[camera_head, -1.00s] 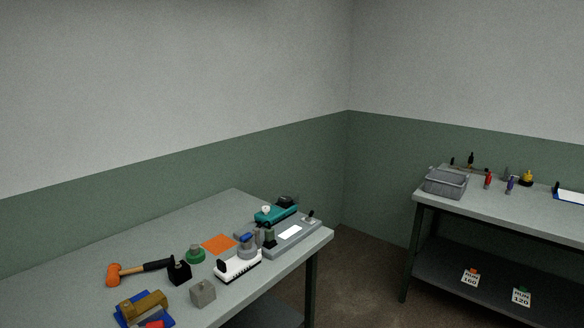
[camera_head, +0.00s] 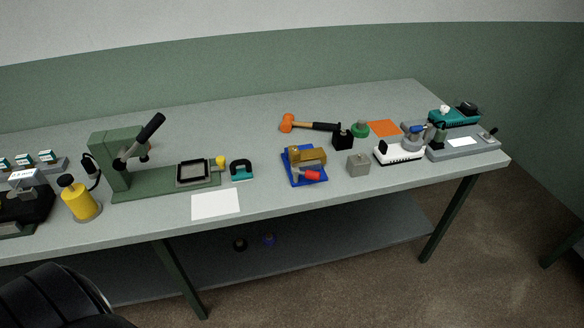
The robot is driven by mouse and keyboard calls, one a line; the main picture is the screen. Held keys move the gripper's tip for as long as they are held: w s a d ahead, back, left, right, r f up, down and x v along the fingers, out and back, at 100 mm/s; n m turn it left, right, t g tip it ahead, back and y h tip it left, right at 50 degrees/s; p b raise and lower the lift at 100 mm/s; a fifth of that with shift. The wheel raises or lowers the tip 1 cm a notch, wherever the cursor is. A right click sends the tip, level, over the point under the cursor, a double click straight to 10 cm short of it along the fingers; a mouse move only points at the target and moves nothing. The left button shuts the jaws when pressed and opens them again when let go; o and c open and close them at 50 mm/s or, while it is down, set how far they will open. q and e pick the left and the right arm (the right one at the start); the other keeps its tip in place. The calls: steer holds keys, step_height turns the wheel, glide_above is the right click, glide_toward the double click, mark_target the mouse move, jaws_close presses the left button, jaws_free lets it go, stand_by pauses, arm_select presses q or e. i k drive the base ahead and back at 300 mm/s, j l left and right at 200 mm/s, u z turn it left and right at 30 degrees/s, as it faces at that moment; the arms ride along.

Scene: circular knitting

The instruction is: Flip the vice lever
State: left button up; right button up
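No part is clearly recognisable as a vice. A green bench device (camera_head: 112,160) on the left half of the table has an upright block, a long flat base and a black-handled lever (camera_head: 140,142) slanting up to the right. I cannot tell which of these levers is the vice lever. Neither of my grippers is in view. A dark rounded part at the bottom left appears to be mine.
A yellow bottle (camera_head: 80,200) stands left of the green device. The table's front edge has bare strips.

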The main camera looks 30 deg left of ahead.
mark_target(309, 174)
steer(key=i+u, duration=0.1)
steer(key=u, duration=0.3)
steer(key=l+u, duration=0.15)
steer(key=u, duration=0.3)
steer(key=i+l+u, duration=0.1)
steer(key=u, duration=0.3)
steer(key=l+u, duration=0.1)
steer(key=u, duration=0.35)
steer(key=l+u, duration=0.15)
steer(key=u, duration=0.25)
steer(key=l+u, duration=0.2)
steer(key=l, duration=0.25)
steer(key=k+l+u, duration=0.2)
steer(key=l, duration=0.25)
steer(key=l+u, duration=0.2)
steer(key=l, duration=0.25)
steer(key=k+l+u, duration=0.15)
steer(key=l, duration=0.25)
steer(key=l+u, duration=0.2)
steer(key=l, duration=0.2)
steer(key=k+l+u, duration=0.2)
steer(key=l, duration=0.2)
steer(key=k+l+u, duration=0.2)
steer(key=l, duration=0.15)
steer(key=k+l, duration=0.3)
steer(key=l, duration=0.15)
steer(key=k+l, duration=0.3)
steer(key=l, duration=0.2)
